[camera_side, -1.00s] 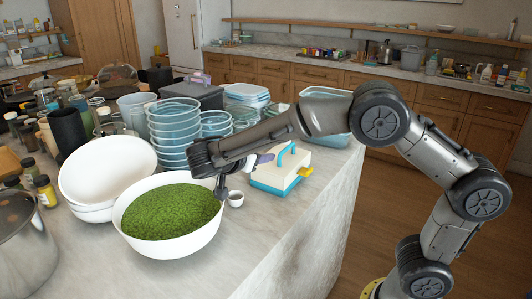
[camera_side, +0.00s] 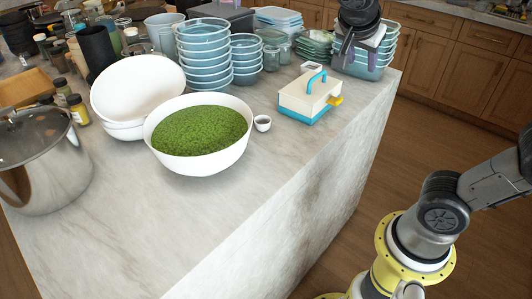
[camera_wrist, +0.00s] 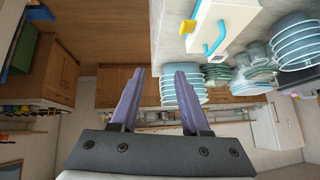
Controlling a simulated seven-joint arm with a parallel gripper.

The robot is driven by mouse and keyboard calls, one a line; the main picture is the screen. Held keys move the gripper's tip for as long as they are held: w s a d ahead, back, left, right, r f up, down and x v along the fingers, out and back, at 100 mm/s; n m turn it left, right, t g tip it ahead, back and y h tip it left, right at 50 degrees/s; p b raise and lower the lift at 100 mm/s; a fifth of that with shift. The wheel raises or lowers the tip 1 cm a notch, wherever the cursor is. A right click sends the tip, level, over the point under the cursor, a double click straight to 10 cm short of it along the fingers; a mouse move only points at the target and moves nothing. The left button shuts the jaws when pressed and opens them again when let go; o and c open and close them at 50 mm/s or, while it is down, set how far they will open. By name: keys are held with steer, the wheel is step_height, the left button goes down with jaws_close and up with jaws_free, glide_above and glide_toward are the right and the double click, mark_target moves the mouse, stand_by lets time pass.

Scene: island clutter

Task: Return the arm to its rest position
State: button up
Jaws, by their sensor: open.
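My gripper (camera_side: 362,62) is at the top right of the side view, in front of the stacked blue containers at the island's far end. In the wrist view its two purple fingers (camera_wrist: 161,72) are spread, with nothing between them. The upper arm is partly out of the side view. A white bowl of chopped greens (camera_side: 199,135) stands on the island, well away from my gripper. A small cup (camera_side: 263,123) with dark contents stands beside it. A cream and blue box with a blue handle (camera_side: 308,97) is closer to my gripper.
Stacked blue bowls (camera_side: 203,52), empty white bowls (camera_side: 137,88) and a steel pot (camera_side: 41,160) crowd the marble island (camera_side: 235,215). Blue containers (camera_side: 362,62) stand at its far end. The floor (camera_side: 440,125) right of the island is clear. Wooden cabinets (camera_side: 445,50) line the back.

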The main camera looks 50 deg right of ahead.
steer(key=s+a+f+n+t+y, duration=0.4)
steer(key=s+a+f+n+y, duration=0.4)
steer(key=n, duration=0.9)
steer(key=shift+s+a+n, duration=0.4)
steer(key=shift+s+a, duration=0.55)
steer(key=shift+a, duration=0.65)
